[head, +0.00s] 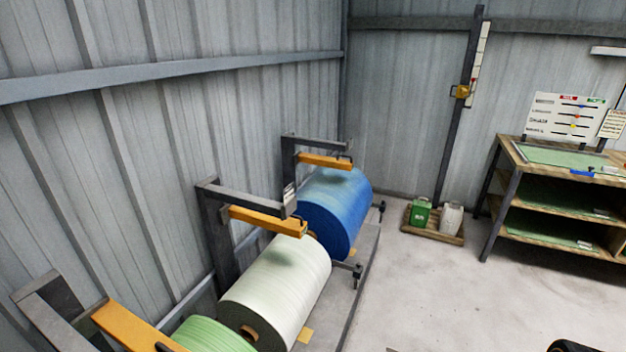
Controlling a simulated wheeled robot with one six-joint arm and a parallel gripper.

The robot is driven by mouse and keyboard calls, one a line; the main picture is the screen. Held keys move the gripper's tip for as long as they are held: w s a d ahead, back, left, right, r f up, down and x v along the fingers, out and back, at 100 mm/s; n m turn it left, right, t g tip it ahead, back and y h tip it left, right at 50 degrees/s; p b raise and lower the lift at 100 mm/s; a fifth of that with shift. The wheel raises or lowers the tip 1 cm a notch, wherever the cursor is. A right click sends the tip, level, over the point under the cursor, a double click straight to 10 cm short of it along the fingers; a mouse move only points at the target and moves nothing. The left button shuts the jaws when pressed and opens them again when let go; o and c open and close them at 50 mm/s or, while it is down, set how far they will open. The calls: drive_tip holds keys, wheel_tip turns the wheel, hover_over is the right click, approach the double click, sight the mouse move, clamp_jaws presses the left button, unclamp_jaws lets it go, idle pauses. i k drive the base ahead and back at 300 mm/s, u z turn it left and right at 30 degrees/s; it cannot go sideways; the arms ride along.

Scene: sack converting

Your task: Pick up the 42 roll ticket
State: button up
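No ticket with a readable 42 shows in the head view. A small whitish label (290,195) is on the grey stand arm above the white roll, its print too small to read. A small yellow piece (305,336) lies beside the white roll (283,283), and another yellow piece (353,252) is beside the blue roll (337,212). I cannot tell whether either is a ticket. A green roll (212,335) is cut off at the bottom edge. My gripper is not clearly in view.
The rolls stand in a row along the left wall under grey stands with orange bars (268,221). A pallet (412,229) with a green can (421,212) and a pale container (451,218) stands at the back. A workbench (508,150) is at right. The middle floor is clear.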

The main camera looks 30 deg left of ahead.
sight(288, 192)
drive_tip(key=i, duration=2.55)
drive_tip(key=u, duration=4.9)
drive_tip(key=i, duration=0.5)
drive_tip(key=u, duration=0.05)
